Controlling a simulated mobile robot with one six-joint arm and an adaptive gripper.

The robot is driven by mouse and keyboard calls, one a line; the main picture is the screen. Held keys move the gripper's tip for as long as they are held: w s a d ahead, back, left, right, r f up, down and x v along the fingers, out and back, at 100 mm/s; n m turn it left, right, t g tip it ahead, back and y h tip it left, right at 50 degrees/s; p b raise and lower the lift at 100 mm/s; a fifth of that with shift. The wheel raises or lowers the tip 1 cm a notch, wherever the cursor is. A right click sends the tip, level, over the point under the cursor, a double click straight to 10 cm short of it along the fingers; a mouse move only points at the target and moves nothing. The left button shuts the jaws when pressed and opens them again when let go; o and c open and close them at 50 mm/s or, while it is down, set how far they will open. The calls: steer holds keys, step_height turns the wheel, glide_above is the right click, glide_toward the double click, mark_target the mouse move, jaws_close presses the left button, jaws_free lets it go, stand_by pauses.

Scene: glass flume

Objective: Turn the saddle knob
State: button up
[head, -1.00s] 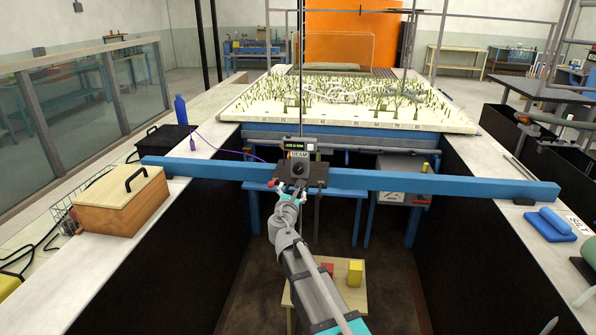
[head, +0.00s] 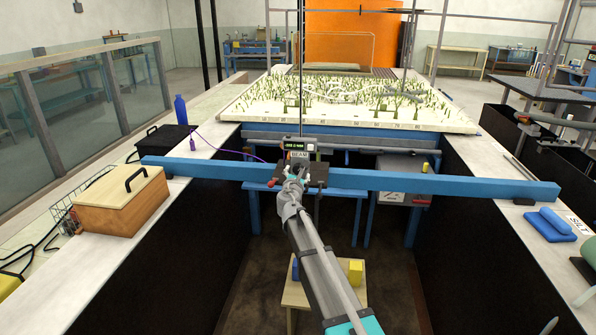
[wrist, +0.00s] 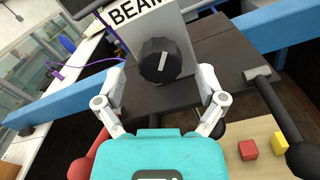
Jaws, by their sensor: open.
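The saddle knob (wrist: 161,60) is a round black ribbed dial with a white pointer mark, on the face of a pale box labelled BEAM. The box stands on the dark saddle plate (wrist: 185,42), which sits on the blue beam (head: 430,186). My gripper (wrist: 162,74) is open, with one finger on each side of the knob and a visible gap to it on both sides. In the head view my gripper (head: 296,173) is in front of the box and hides most of the knob. The display (head: 300,145) above the label is lit, its digits too small to read.
A black-ended lever (wrist: 275,105) sticks out right of my gripper, and a red-ended one (wrist: 82,168) at lower left. A stool below holds a red block (wrist: 248,150) and a yellow block (head: 355,271). A wooden box (head: 122,200) stands on the left ledge.

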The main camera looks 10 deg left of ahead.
steer(key=shift+w, duration=1.2)
steer(key=c, duration=1.1)
steer(key=shift+c, duration=0.2)
steer(key=o, duration=1.1)
steer(key=shift+o, duration=0.2)
steer(key=shift+s, duration=0.1)
steer(key=s, duration=1.2)
steer(key=shift+a, duration=0.15)
